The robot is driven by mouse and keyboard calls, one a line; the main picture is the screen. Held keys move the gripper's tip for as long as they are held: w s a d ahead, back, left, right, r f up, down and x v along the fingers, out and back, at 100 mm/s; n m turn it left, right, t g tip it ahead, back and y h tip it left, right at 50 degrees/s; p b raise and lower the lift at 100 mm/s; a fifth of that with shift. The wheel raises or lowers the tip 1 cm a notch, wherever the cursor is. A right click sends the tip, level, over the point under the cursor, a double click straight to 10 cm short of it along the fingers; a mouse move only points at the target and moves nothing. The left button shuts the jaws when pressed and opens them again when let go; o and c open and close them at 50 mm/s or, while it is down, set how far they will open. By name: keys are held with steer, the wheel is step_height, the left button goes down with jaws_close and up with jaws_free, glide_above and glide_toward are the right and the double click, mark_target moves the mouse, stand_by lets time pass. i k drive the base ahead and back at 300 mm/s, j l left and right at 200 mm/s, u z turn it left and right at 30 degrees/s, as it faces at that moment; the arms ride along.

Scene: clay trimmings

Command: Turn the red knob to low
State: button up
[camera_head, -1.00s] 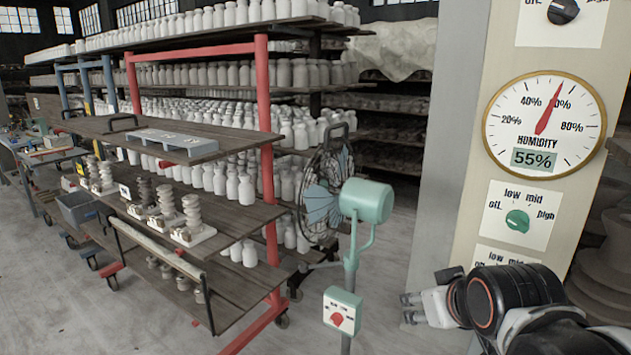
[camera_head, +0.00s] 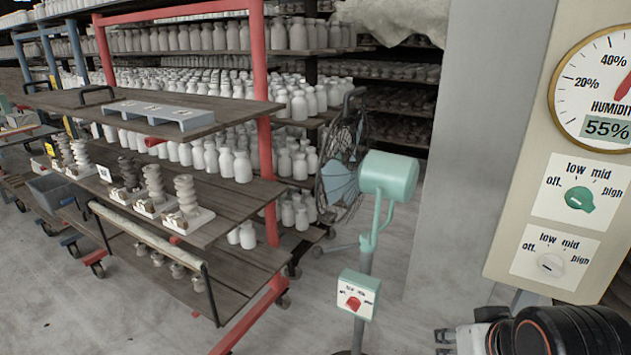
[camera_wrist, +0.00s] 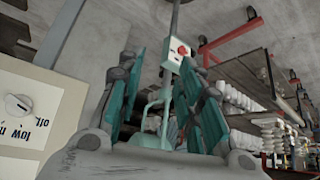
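The red knob (camera_head: 353,303) sits on a small white-faced control box (camera_head: 362,287) on the pole of a mint-green fan (camera_head: 388,176). The labels around it are too small to read, and I cannot tell its setting. My gripper (camera_head: 442,342) is at the bottom, right of the box and lower in the picture, apart from it. In the wrist view, which looks upside down, the red knob (camera_wrist: 184,50) shows between and beyond my gripper's teal-padded fingers (camera_wrist: 163,75). The fingers are spread apart with nothing held between them.
A cream panel (camera_head: 515,225) at right carries a humidity dial (camera_head: 585,75), a green knob (camera_head: 580,198) and a white knob (camera_head: 550,264). A wooden shelf cart (camera_head: 245,206) with a red frame stands left of the fan. Bare floor shows around the fan pole.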

mark_target(354, 302)
steer(key=i+j+z, duration=0.25)
steer(key=j+z, duration=0.2)
steer(key=j, duration=0.95)
steer(key=j+z, duration=0.4)
steer(key=j, duration=0.95)
steer(key=z, duration=0.4)
steer(key=k+l+u, duration=0.15)
steer(key=k+l, duration=0.15)
steer(key=k+l+u, duration=0.1)
steer(key=k, duration=0.4)
steer(key=k+l+u, duration=0.15)
steer(key=k+l, duration=0.2)
